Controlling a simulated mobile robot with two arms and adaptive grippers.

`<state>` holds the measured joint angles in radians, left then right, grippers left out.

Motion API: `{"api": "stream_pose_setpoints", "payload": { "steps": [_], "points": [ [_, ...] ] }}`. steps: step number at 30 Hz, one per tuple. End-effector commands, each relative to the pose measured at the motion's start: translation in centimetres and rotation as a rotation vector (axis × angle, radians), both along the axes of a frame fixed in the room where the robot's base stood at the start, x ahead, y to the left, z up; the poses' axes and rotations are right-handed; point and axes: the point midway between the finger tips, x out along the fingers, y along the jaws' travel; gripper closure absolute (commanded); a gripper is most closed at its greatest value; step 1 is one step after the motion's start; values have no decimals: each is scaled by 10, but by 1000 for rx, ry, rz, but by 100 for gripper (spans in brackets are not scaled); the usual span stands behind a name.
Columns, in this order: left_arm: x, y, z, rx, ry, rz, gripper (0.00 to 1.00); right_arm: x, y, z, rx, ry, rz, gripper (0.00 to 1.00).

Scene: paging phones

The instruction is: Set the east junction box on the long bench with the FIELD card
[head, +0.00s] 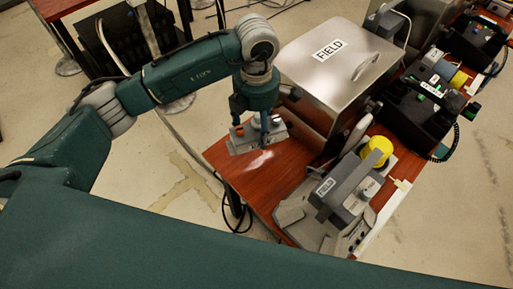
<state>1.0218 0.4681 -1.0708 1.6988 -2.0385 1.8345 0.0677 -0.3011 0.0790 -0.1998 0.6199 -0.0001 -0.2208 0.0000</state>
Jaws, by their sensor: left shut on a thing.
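My left gripper (258,118) points down at the near left end of the wooden bench (265,180). It is shut on a small grey box (245,146) with an orange part and a pale part on top, which I take for the junction box. The box is over the bench's left corner; I cannot tell whether it touches the wood. The gripper hides part of it. A white FIELD card (329,50) is on the lid of a large metal case on this bench. A second FIELD label (325,187) is on a grey device. My right gripper is not in view.
The metal case (310,85) stands just behind the held box. The grey device (350,185) and a yellow round part (377,150) fill the right side. Black units (420,105) stand further right. Bare wood lies in front of the box. A cable hangs below the bench edge.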

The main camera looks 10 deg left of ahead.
Motion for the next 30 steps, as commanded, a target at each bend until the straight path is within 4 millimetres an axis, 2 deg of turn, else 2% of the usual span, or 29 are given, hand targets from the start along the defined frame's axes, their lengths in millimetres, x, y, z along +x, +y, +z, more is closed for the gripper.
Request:
{"api": "stream_pose_setpoints", "payload": {
  "steps": [3,7,14,22,28,29,30],
  "points": [
    [-2,0,-31,0,5,0,69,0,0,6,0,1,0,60],
    [-1,0,-54,0,2,-1,69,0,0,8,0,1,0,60],
    [0,-1,-72,-1,-1,-2,69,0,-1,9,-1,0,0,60],
    [-1,-1,-108,-1,1,-2,69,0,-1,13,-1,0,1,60],
    [0,-1,-111,-1,-2,-3,69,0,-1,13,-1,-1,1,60],
    [0,0,-111,0,-1,-3,35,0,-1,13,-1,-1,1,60],
    [0,0,-111,0,-1,-3,27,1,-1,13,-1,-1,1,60]
  ]
}}
